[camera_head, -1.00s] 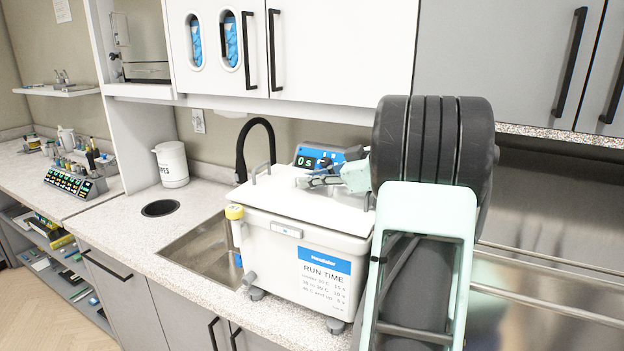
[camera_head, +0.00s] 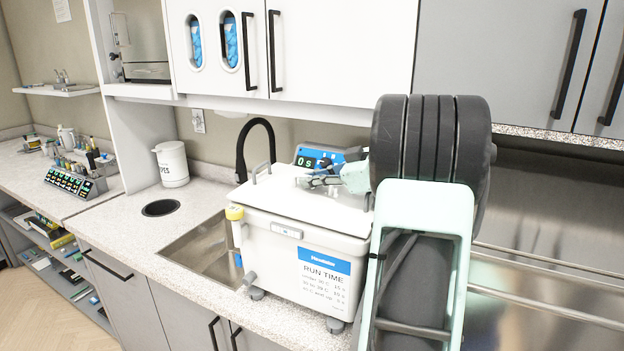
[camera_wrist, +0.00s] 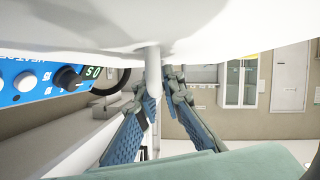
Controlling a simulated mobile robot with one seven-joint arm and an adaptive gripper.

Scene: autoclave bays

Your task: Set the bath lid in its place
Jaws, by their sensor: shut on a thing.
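The bath lid (camera_head: 290,195) is a flat white plate lying over the top of the white bath (camera_head: 285,258), roughly level. Whether it is fully seated all round I cannot tell. My gripper (camera_head: 322,180) is over the back middle of the lid. In the wrist view my gripper (camera_wrist: 162,85) is shut on a pale post of the lid (camera_wrist: 153,68), with the lid's white surface (camera_wrist: 200,25) filling the top. My arm hides the bath's right end.
A blue control panel (camera_head: 318,158) stands behind the bath. The sink (camera_head: 208,250) and black tap (camera_head: 250,140) are at its left. White cupboards (camera_head: 345,50) hang above.

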